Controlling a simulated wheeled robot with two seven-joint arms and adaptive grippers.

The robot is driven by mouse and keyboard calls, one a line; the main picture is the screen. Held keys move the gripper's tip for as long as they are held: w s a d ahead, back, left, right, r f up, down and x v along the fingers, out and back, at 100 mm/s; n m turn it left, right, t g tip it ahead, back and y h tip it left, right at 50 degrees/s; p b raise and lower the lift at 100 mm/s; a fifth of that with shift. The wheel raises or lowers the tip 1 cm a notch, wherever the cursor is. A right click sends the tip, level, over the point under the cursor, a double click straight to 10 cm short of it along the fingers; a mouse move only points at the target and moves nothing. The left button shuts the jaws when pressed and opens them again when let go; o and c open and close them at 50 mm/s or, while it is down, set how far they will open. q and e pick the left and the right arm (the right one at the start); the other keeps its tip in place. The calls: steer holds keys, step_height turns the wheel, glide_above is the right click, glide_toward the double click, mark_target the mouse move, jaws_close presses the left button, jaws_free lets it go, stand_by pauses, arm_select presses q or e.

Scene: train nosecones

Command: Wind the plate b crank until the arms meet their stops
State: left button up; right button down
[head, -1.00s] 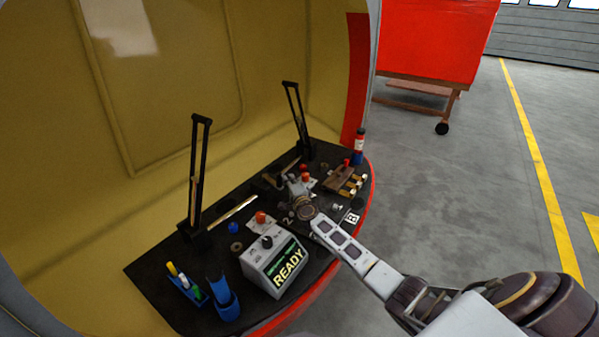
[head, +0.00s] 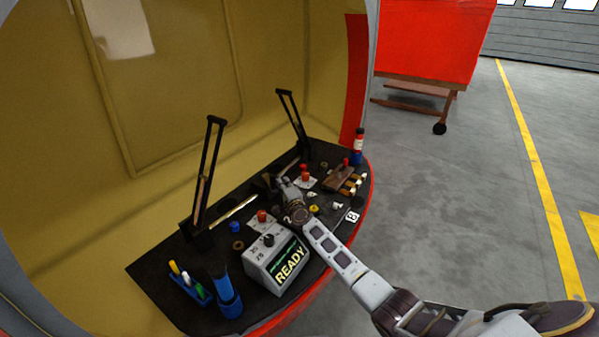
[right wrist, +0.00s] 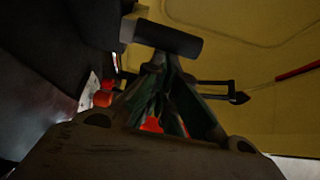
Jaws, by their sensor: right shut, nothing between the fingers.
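Two black slotted arms stand on the dark deck: the left arm (head: 207,170) leans slightly right, and the right arm (head: 293,120) leans left toward its top. My right gripper (head: 281,182) is shut and low over the middle of the deck, between the bases of the two arms. In the right wrist view, a dark cylindrical bar (right wrist: 167,38) lies across just beyond the closed fingertips. It looks like the crank's handle; I cannot tell whether the fingers touch it. The rest of the crank is hidden by my gripper. A "B" label (head: 352,216) is near the front edge. My left gripper is out of view.
A grey box reading READY (head: 277,262) stands at the front. A blue cup (head: 227,296) and pen holder (head: 190,285) are to its left. A wooden block (head: 339,178) and red-blue bottle (head: 357,146) stand at the right. The yellow curved shell (head: 60,180) closes the back.

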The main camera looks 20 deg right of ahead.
arm_select(q)
steer(key=shift+s+a, duration=0.15)
steer(key=shift+s, duration=0.15)
steer(key=shift+w+a, duration=0.15)
steer(key=shift+a, duration=0.2)
arm_select(e)
steer(key=shift+s+a, duration=0.1)
steer(key=shift+a, duration=0.05)
steer(key=shift+s, duration=0.1)
